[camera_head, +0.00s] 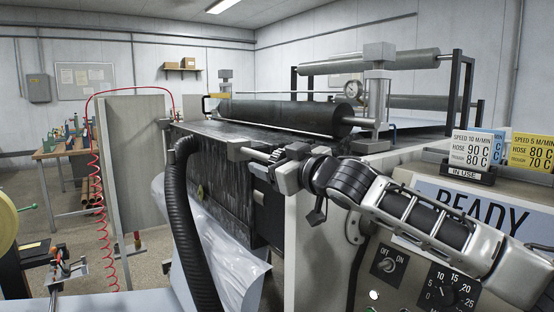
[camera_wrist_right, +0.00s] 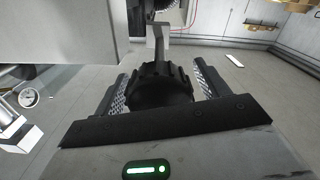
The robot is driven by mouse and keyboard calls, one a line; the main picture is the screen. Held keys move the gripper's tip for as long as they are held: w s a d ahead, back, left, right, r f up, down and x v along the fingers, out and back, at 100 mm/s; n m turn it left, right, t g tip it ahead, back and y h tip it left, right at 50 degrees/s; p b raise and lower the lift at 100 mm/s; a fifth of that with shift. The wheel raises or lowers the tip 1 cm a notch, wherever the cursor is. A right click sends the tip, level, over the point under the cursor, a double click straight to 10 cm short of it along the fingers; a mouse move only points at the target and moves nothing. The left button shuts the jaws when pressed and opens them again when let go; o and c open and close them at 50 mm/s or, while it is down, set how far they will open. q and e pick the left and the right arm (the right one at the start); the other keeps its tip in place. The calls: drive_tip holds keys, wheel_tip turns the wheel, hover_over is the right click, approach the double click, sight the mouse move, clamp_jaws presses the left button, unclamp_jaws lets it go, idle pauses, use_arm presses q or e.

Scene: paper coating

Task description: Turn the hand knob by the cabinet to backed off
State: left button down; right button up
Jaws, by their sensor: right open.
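A black hand knob with a lobed edge (camera_wrist_right: 160,86) fills the space between the fingers of my right gripper (camera_wrist_right: 160,72) in the right wrist view. One textured finger is on each side of it, with narrow gaps showing, so the jaws are open around the knob. A grey bracket (camera_wrist_right: 162,40) stands just beyond the knob. In the head view my right gripper (camera_head: 268,156) is at the near edge of the dark machine bed, and the knob cannot be told clearly from the gripper there. My left gripper is not in view.
The console (camera_head: 410,268) with a READY display and dials lies below my right arm. A large black roller (camera_head: 282,114) lies above the bed. A black hose (camera_head: 180,225), a clear plastic sheet (camera_head: 228,262) and a red coiled cord (camera_head: 97,190) are to the left.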

drive_tip(key=c, duration=1)
drive_tip(key=shift+r+m+p, duration=0.1)
drive_tip(key=shift+m+p, duration=0.5)
drive_tip(key=shift+m, duration=0.1)
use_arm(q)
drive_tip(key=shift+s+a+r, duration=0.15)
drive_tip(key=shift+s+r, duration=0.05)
use_arm(e)
drive_tip(key=o, duration=1)
drive_tip(key=shift+s+d+b, duration=0.3)
drive_tip(key=shift+s+d, duration=0.05)
drive_tip(key=shift+s, duration=0.1)
use_arm(q)
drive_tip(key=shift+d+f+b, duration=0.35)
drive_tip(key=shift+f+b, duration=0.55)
drive_tip(key=shift+b, duration=0.8)
use_arm(e)
drive_tip(key=v, duration=1.5)
